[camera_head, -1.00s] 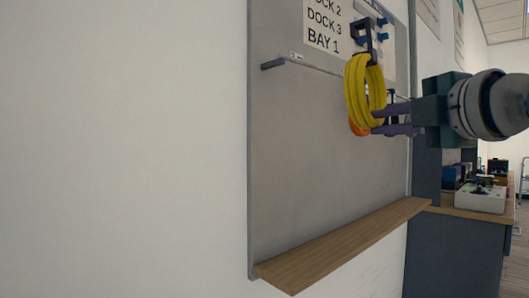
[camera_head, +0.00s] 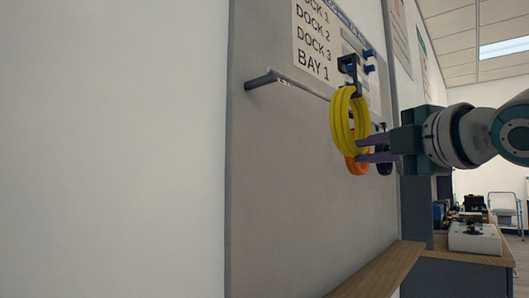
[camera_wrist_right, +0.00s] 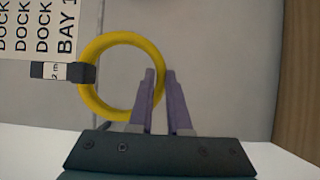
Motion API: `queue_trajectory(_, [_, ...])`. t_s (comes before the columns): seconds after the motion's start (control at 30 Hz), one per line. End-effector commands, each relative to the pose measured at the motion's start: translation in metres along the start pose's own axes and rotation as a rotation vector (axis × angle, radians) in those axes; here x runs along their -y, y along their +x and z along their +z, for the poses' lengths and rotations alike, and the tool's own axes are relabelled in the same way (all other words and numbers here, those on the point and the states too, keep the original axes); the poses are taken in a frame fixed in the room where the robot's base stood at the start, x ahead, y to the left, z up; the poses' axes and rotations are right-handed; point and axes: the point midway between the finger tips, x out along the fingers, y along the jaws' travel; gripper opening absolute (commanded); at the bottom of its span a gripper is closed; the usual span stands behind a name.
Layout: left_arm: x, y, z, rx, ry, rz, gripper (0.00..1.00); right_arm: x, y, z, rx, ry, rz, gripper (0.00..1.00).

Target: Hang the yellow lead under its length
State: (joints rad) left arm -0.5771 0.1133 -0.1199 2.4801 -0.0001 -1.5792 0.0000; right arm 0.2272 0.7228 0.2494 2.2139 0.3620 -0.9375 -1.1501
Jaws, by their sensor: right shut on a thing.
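The yellow lead (camera_head: 337,120) is a round coil with a dark hanger tab (camera_head: 350,75) at its top. My right gripper (camera_head: 364,149) is shut on the coil's lower right side and holds it in front of the grey board (camera_head: 285,180). In the right wrist view the yellow lead (camera_wrist_right: 100,103) is a ring, and its dark tab carries a label reading 2 m (camera_wrist_right: 55,71). The right gripper's purple fingers (camera_wrist_right: 160,78) meet the ring's edge there. A dark peg (camera_head: 262,80) sticks out from the board, left of the coil. My left gripper is not in view.
An orange coil (camera_head: 357,166) shows behind and below the yellow one, with a dark coil (camera_head: 385,160) beside it. A wooden ledge (camera_head: 380,272) runs below. The board's lower left is bare.

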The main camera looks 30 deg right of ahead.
Motion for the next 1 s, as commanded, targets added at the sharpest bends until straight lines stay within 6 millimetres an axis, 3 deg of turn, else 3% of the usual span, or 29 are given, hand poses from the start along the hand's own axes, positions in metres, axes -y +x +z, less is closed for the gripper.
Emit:
queue_trajectory(0.27, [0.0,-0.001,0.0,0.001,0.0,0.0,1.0,-0.002,0.008,-0.004,0.001,0.003,0.004,0.0])
queue_trajectory(1.0, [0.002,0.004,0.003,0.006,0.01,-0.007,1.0,0.0,0.064,-0.037,-0.001,0.004,0.004,0.0])
